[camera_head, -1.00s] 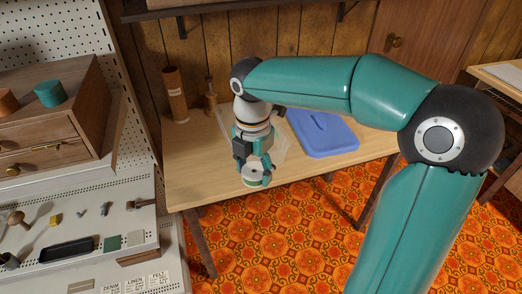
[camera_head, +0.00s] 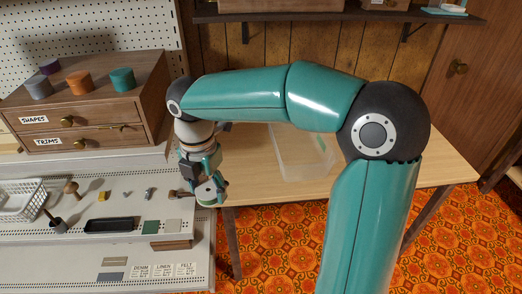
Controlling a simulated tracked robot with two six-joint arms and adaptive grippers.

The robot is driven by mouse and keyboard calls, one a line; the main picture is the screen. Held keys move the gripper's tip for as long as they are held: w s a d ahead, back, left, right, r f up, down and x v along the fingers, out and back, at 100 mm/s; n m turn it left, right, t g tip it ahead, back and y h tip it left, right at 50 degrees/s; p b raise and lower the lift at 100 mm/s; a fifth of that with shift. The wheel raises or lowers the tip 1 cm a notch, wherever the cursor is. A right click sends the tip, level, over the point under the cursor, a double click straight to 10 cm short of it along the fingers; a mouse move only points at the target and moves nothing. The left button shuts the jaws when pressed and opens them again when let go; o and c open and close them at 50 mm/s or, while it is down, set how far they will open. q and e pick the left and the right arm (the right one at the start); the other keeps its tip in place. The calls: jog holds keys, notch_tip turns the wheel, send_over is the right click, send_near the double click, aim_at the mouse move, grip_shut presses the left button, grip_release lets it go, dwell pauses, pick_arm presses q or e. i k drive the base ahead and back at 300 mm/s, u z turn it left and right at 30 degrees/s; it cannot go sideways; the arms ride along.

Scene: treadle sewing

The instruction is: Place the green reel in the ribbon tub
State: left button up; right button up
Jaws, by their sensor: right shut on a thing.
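My right gripper (camera_head: 208,183) points down and is shut on a small round reel with a pale top face and a green edge, the green reel (camera_head: 208,197). It holds the reel in front of the table's left end, near the right end of the shelf unit. A clear, see-through tub (camera_head: 302,168), which looks like the ribbon tub, stands on the wooden table to the right of the gripper. My right arm hides its back part. A faint green patch shows inside it. My left gripper is not in view.
The wooden table (camera_head: 428,172) has bare top right of the tub. At left, a drawer cabinet (camera_head: 88,122) carries several coloured cylinders. Below it a shelf (camera_head: 60,250) holds a white basket (camera_head: 20,200), a black tray (camera_head: 112,225) and small parts. A wall shelf (camera_head: 300,15) hangs above.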

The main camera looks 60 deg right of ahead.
aim_at(299, 158)
jog(key=u, duration=0.5)
jog(key=k, duration=1.1)
jog(key=z, duration=1.35)
jog(key=i, duration=1.7)
jog(key=u, duration=0.1)
